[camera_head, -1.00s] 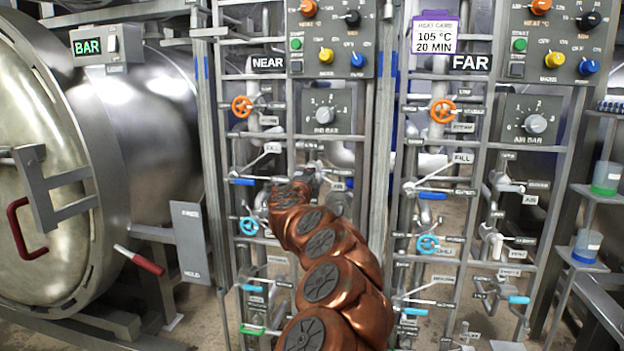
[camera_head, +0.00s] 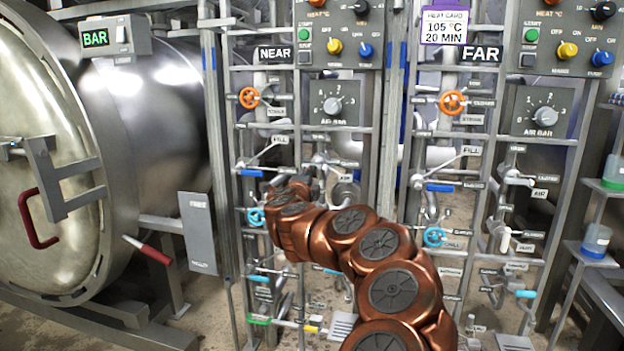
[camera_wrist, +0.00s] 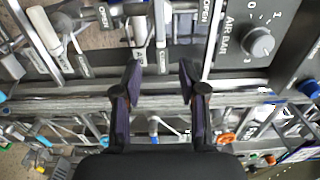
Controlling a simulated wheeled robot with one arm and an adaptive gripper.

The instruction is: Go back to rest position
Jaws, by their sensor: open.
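My gripper shows in the wrist view (camera_wrist: 160,80), with its two dark fingers apart and nothing between them. Pipes and valve labels of a panel lie beyond the fingertips, with an AIR BAR knob (camera_wrist: 258,42) to their right. In the head view my copper arm reaches up from the bottom right toward the NEAR panel (camera_head: 273,54). Its far end is near the height of the blue valve wheel (camera_head: 256,217), just right of it. The fingers cannot be made out there.
The retort vessel (camera_head: 165,120) with a red door handle (camera_head: 38,222) stands at left. The FAR panel (camera_head: 482,54) bears a heat card (camera_head: 444,26) reading 105 °C, 20 MIN. Shelves with beakers (camera_head: 597,240) stand at right. Panel rails and valves crowd the arm.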

